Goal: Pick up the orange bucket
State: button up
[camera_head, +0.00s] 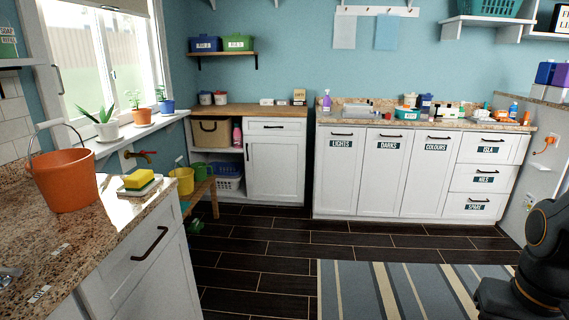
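The orange bucket (66,181) stands upright on the granite counter (95,252) at the left, near the wall and window. Its thin pale handle stands up in an arch above the rim. Nothing is touching it in this view. My arm shows only in part as dark links at the lower right edge. My gripper is out of the picture, so its state is hidden.
A yellow sponge (139,179) sits on a dish right of the bucket. Small items lie at the counter's front left. Potted plants (105,125) line the sill. The dark tiled floor (262,250) is open, with a striped rug (410,290) at right.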

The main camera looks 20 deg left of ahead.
aim_at(66, 180)
jog(key=u, duration=0.35)
jog(key=i, duration=1.25)
jog(key=u, duration=1.7)
jog(key=i, duration=0.8)
jog(key=u, duration=0.9)
